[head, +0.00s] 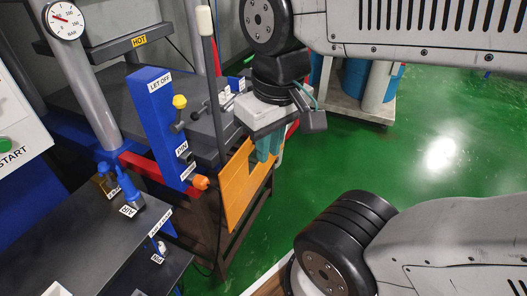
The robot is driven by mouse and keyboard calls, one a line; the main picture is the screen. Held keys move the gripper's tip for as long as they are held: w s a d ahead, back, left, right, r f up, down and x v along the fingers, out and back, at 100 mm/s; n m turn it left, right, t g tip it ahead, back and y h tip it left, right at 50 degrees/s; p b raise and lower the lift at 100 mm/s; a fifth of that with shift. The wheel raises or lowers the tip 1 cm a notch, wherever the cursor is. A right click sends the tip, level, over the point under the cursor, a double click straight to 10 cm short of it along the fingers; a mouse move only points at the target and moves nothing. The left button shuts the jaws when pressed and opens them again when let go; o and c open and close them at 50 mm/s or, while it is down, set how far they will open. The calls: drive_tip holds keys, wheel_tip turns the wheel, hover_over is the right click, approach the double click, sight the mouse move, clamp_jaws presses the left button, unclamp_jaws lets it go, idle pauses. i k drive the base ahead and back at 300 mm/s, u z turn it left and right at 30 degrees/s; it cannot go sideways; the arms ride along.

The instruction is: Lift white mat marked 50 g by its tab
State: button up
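No white mat marked 50 g and no tab can be made out in the head view. A small white piece (57,289) is cut off by the bottom edge at the lower left, and I cannot tell what it is. My gripper (263,152) points down in front of an orange panel, right of the blue LET OFF post. Its teal fingers are small and partly overlapped by my wrist, so I cannot tell whether they are open or shut. Nothing is visible hanging from them.
The blue LET OFF post (164,128) has a yellow knob and stands left of my gripper. The orange panel (240,190) is behind it. A dark bench (95,245) with labelled tools is lower left. Green floor (430,150) is open at right.

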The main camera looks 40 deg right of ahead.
sight(222, 92)
drive_tip(key=z, duration=0.45)
drive_tip(key=k, duration=0.55)
drive_tip(key=z, duration=1.2)
drive_tip(key=i, duration=1.15)
drive_tip(key=u, duration=0.75)
drive_tip(key=i, duration=0.7)
drive_tip(key=u, duration=0.6)
